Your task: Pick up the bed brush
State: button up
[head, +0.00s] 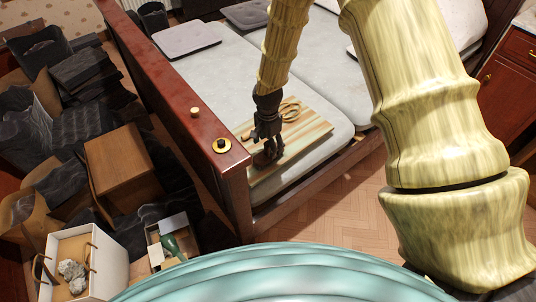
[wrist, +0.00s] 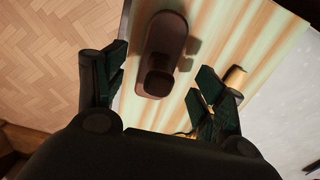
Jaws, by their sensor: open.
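The bed brush (wrist: 165,45) looks like a dark brown, rounded piece with a darker knob on it. It lies on a striped board (wrist: 245,50). In the head view the brush (head: 275,150) is a small dark shape, partly hidden by my gripper, on the striped board (head: 308,133) at the bed's near corner. My gripper (head: 265,132) is open and points down over it. In the wrist view the fingers of my gripper (wrist: 162,85) stand apart, with the brush between and beyond them. I cannot tell whether either finger touches it.
A tan looped object (head: 291,108) lies on the board behind my gripper. The wooden footboard (head: 237,185) rises close on the left, with a gold-rimmed round item (head: 221,145) on top. Boxes and dark bags crowd the left floor. Open floor (head: 345,205) lies at the right.

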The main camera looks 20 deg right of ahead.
aim_at(268, 151)
jog(key=shift+f+p, duration=0.3)
jog(key=shift+f, duration=1.9)
jog(key=c, duration=1.2)
